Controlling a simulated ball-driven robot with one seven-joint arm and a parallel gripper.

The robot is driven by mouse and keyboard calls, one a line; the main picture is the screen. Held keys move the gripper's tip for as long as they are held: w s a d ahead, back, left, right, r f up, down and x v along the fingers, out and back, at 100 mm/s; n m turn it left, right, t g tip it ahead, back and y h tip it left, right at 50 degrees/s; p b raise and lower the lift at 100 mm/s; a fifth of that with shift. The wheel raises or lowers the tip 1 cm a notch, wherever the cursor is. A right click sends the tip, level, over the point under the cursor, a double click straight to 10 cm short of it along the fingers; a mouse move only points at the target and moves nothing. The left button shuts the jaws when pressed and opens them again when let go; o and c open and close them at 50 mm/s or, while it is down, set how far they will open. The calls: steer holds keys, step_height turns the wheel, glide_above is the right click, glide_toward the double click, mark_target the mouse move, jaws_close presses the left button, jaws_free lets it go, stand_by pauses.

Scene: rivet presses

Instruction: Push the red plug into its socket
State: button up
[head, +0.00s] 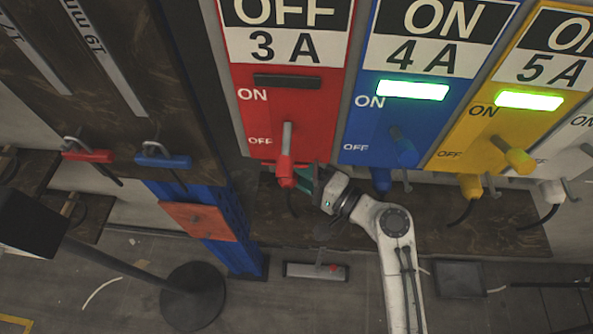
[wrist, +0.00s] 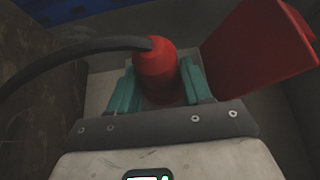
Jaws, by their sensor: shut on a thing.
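In the wrist view the red plug (wrist: 157,72) sits between the teal fingers of my gripper (wrist: 162,88). My gripper (head: 312,182) is shut on the plug just under the lower edge of the red 3 A panel (head: 290,110) in the head view. I cannot tell how far the plug is in.
The blue panel (head: 380,125) and yellow panel (head: 475,130) have lit green indicators, with a blue plug (head: 381,180) and a yellow plug (head: 469,186) below them. A large red flat part (wrist: 258,55) stands close right of the plug in the wrist view.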

steer(key=shift+w, duration=0.2)
steer(key=o, duration=1.1)
steer(key=shift+c, duration=0.2)
steer(key=b+v, duration=0.2)
steer(key=v, duration=0.9)
steer(key=shift+w, duration=0.1)
